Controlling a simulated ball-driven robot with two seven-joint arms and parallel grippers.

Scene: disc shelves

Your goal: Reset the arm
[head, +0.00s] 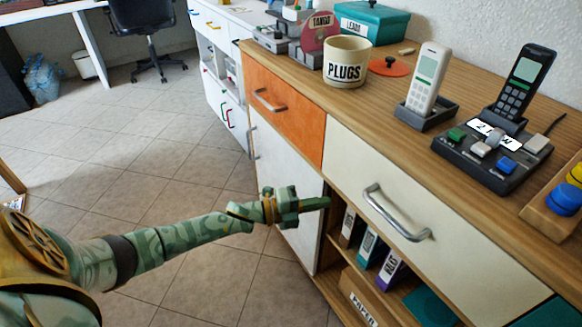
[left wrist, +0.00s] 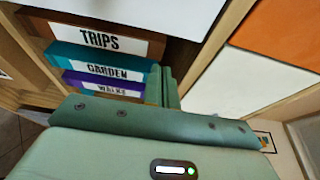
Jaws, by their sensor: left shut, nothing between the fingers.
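My left arm reaches in from the left in the head view, and its green gripper (head: 318,203) is shut and empty. It is in front of the cabinet, near the edge between the white door (head: 290,190) and the open shelf. In the left wrist view the shut fingers (left wrist: 162,86) point toward the shelf opening, beside binders labelled TRIPS (left wrist: 100,38), GARDEN (left wrist: 100,67) and WALKS (left wrist: 103,88). I cannot tell whether the fingers touch anything. My right gripper is not in view.
An orange drawer (head: 280,103) and a cream drawer (head: 430,215) are closed above. The wooden top holds a PLUGS pot (head: 347,62), a white handset (head: 428,78), a dark phone (head: 522,88) and a button panel (head: 490,150). Tiled floor (head: 130,150) lies open at left.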

